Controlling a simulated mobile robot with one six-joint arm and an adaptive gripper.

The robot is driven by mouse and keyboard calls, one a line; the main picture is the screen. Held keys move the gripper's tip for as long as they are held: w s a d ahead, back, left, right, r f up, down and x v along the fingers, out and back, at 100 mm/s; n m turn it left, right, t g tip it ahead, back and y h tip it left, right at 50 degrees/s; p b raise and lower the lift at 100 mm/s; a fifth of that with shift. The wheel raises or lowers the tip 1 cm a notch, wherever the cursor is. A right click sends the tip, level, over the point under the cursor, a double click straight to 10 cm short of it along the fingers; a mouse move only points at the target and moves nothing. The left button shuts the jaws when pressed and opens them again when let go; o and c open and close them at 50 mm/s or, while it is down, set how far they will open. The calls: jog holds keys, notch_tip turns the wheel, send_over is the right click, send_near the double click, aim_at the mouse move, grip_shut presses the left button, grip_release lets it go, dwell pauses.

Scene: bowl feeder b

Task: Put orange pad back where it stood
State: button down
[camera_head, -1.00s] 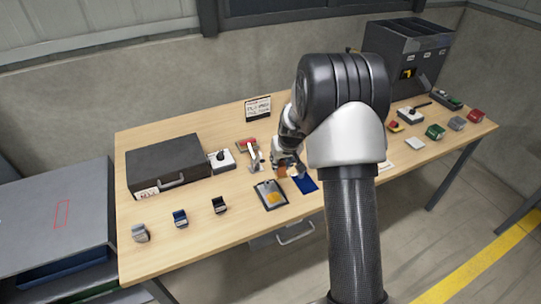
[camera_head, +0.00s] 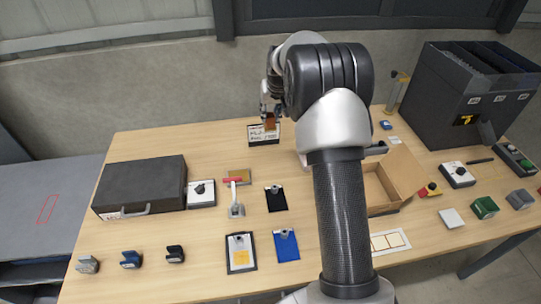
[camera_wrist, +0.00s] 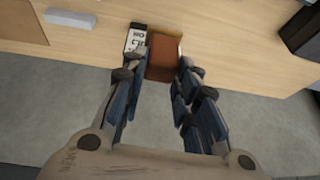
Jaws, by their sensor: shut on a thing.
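My gripper (camera_head: 271,110) is raised over the back edge of the table. It is shut on the orange pad (camera_head: 270,123), which hangs below the fingers in front of the small lettered sign (camera_head: 263,138). In the wrist view, the pad is a brown-orange block (camera_wrist: 162,57) between the tips of my gripper (camera_wrist: 160,74). The sign (camera_wrist: 135,38) shows just left of it there. I cannot tell whether the pad touches the sign. My arm hides part of the table's middle.
A black case (camera_head: 140,184) lies at the left. Clipboards in black (camera_head: 277,199), blue (camera_head: 286,246) and with a yellow note (camera_head: 240,252) lie front centre. A red-handled lever clamp (camera_head: 236,198), an open wooden box (camera_head: 398,178) and a dark bin unit (camera_head: 470,100) stand around.

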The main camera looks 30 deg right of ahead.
notch_tip(320, 180, down, 19)
jog(key=b, duration=0.4)
jog(key=shift+s+a, duration=0.1)
jog(key=shift+a, duration=0.05)
jog(key=shift+f+b, duration=0.1)
jog(key=shift+b, duration=0.2)
jog(key=shift+f, duration=0.15)
jog(key=c, duration=1.2)
grip_release()
jog(key=shift+c, duration=0.2)
